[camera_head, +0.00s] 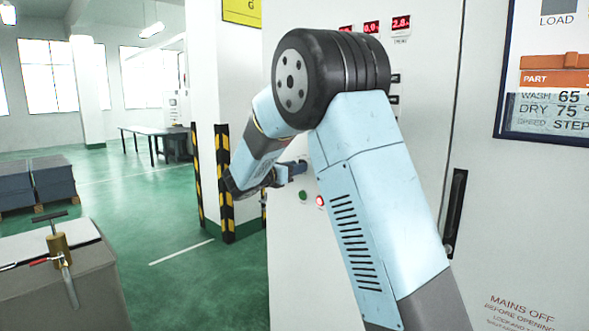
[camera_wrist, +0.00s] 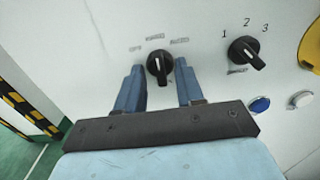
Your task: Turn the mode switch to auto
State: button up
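The switch I take for the mode switch (camera_wrist: 159,64) is a black rotary knob on the pale cabinet front in the wrist view. Three small labels arc above it, too blurred to read surely. My gripper (camera_wrist: 158,72) is open, with one blue finger to the left of the knob and one to the right. Gaps show on both sides, and I cannot tell how far the tips are from the panel. In the head view my gripper (camera_head: 291,170) is at the cabinet front, and my arm hides the knob.
A second black knob (camera_wrist: 245,53) marked 1, 2, 3 is to the right, with a blue button (camera_wrist: 259,104) and a white button (camera_wrist: 301,99) below. A yellow part (camera_wrist: 311,47) is at the right edge. A striped post (camera_head: 225,185) stands left of the cabinet (camera_head: 300,270).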

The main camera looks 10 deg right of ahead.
jog(key=shift+c, duration=0.5)
grip_shut()
jog(key=shift+m, duration=0.4)
jog(key=m, duration=0.7)
jog(key=shift+m, duration=0.7)
jog(key=shift+o, duration=0.5)
grip_release()
jog(key=shift+a, duration=0.1)
